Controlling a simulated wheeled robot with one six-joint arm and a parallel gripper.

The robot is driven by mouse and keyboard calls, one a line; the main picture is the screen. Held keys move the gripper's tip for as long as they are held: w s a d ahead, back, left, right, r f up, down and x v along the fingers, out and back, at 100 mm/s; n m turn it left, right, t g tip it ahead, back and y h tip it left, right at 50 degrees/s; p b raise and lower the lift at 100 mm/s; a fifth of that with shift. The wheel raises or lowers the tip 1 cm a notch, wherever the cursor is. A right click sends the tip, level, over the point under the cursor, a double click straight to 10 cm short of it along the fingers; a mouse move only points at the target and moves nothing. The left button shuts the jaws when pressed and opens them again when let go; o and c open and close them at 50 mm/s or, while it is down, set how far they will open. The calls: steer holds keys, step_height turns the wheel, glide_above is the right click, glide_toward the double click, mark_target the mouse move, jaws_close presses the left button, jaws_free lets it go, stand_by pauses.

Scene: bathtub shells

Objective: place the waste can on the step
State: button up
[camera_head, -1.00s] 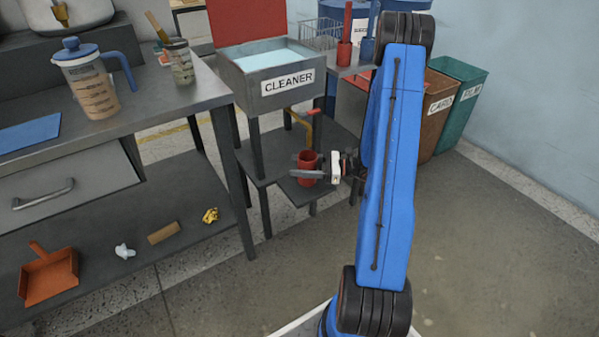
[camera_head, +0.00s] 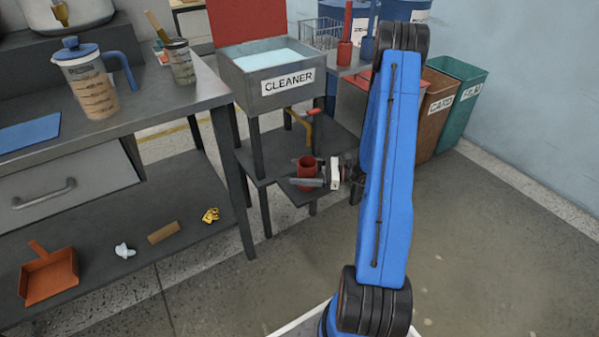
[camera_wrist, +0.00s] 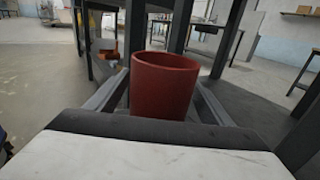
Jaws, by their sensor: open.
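The red waste can (camera_head: 307,172) stands upright on the dark grey step (camera_head: 322,193), a low platform in front of the tank labelled CLEANER. My gripper (camera_head: 306,174) is low at the can, reaching in from the right, with its fingers spread to either side of it. In the wrist view the can (camera_wrist: 164,86) sits between the two open fingers, with a gap visible on each side. Its base is hidden behind my gripper's body in that view.
The CLEANER tank (camera_head: 273,82) and its yellow tap (camera_head: 302,126) with a red handle stand above and behind the can. A workbench (camera_head: 170,100) is on the left. Brown (camera_head: 441,110) and green (camera_head: 463,103) bins stand at the right. The floor at the right is clear.

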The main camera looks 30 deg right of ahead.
steer(key=shift+r, duration=0.15)
steer(key=shift+s+d, duration=0.15)
steer(key=shift+d, duration=0.1)
steer(key=v, duration=1.1)
steer(key=shift+s+d, duration=0.15)
steer(key=shift+s, duration=0.05)
